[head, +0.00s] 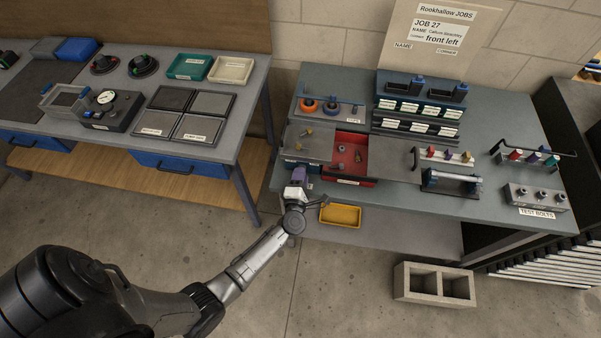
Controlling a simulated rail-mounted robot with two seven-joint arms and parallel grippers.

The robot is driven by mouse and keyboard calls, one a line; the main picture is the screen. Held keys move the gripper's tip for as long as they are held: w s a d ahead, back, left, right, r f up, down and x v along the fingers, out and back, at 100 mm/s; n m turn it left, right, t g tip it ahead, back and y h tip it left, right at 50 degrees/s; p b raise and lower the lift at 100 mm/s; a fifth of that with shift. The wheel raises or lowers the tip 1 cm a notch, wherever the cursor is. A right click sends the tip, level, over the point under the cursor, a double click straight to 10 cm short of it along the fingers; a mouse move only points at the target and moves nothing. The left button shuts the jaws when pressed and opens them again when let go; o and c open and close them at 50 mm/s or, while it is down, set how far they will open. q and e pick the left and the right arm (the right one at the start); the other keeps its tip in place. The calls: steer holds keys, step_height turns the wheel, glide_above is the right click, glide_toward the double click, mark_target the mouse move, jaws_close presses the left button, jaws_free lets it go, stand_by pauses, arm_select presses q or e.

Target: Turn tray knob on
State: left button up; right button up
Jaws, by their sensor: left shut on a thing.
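My left gripper (297,187) is at the bench's front edge, just left of the red tray. It is shut on a small purple piece (299,173); its shape and whether it is fixed to anything are hard to make out. The red tray (348,138) lies on the bench with a few small parts in it and a label on its front. I cannot make out a separate tray knob; the gripper may hide it. My right gripper is not in view.
A yellow bin (340,215) sits below the front edge, right of my gripper. Orange and blue rings (319,106), a rack of labelled bins (417,113) and a test bolts block (535,197) are on the bench. A concrete block (434,285) stands on the floor.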

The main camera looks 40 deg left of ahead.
arm_select(q)
steer(key=shift+m+p, duration=0.45)
steer(key=shift+m, duration=0.35)
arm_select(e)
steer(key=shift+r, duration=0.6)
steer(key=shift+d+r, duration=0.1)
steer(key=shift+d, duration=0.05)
arm_select(q)
steer(key=o, duration=0.9)
steer(key=shift+o, duration=0.2)
